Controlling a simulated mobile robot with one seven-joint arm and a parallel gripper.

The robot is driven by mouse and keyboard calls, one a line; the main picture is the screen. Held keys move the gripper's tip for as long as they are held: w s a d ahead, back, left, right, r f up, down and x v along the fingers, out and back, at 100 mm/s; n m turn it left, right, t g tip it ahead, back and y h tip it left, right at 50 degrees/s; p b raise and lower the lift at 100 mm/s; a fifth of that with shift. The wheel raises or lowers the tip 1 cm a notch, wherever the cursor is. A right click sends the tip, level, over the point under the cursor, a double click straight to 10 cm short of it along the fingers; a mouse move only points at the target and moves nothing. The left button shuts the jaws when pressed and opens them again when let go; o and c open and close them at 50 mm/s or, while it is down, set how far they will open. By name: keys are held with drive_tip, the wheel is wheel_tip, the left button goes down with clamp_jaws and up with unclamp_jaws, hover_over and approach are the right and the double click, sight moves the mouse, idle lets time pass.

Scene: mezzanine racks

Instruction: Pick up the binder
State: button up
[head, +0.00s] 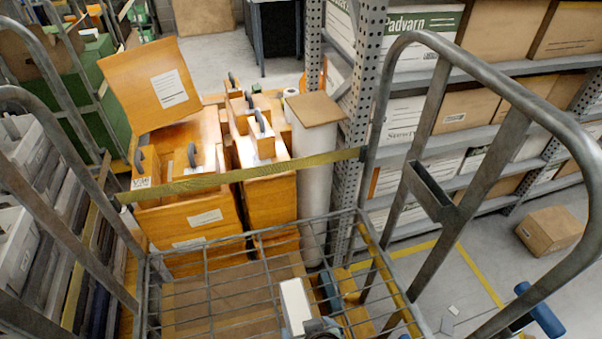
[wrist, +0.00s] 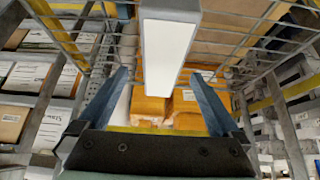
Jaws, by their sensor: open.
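A narrow grey object with a white face, which looks like the binder (wrist: 170,45), runs down from the top of the wrist view. In the head view the binder (head: 296,303) appears low in the middle, over the wire basket of the cart. My gripper (wrist: 159,74) is open, its two blue-grey fingers spread to either side of the binder's line with visible gaps. I cannot tell how deep the binder sits between them. The binder's far end is cut off in the wrist view. In the head view my gripper is mostly hidden at the bottom edge.
A wire cart (head: 225,240) with tall tubular handles (head: 545,115) surrounds the work area. Orange wooden boxes (head: 190,220) stand behind it, with a yellow strap (head: 240,175) across. A perforated rack post (head: 350,90) and shelves of cartons (head: 475,140) stand right.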

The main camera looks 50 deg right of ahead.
sight(299, 315)
drive_tip(key=shift+w+r+x, duration=0.1)
drive_tip(key=shift+w+x, duration=0.1)
drive_tip(key=shift+x, duration=2.1)
drive_tip(key=shift+w+r+x, duration=0.1)
drive_tip(key=shift+w+x, duration=0.05)
drive_tip(key=shift+x, duration=2.2)
drive_tip(key=shift+r, duration=0.1)
clamp_jaws()
